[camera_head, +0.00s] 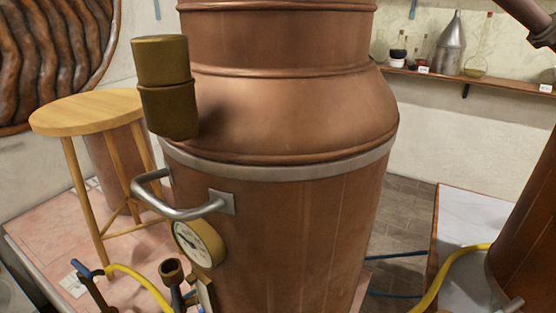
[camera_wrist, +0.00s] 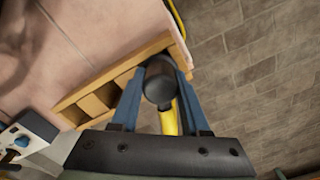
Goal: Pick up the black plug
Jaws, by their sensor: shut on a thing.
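The black plug (camera_wrist: 158,82) shows in the wrist view as a dark, rounded, short cylinder. It sits between the two blue fingers of my gripper (camera_wrist: 161,76), near their tips. My gripper is shut on it. A yellow piece (camera_wrist: 170,120) shows just below the plug, between the fingers; I cannot tell whether it is joined to the plug. In the head view I make out neither my gripper nor the plug.
In the wrist view a slatted wooden piece (camera_wrist: 97,97) lies close behind the fingers, over pink tiles (camera_wrist: 75,35). Brick-patterned floor (camera_wrist: 255,70) is open at right. In the head view a large copper vessel (camera_head: 280,110) fills the middle, with a wooden stool (camera_head: 90,110) at left.

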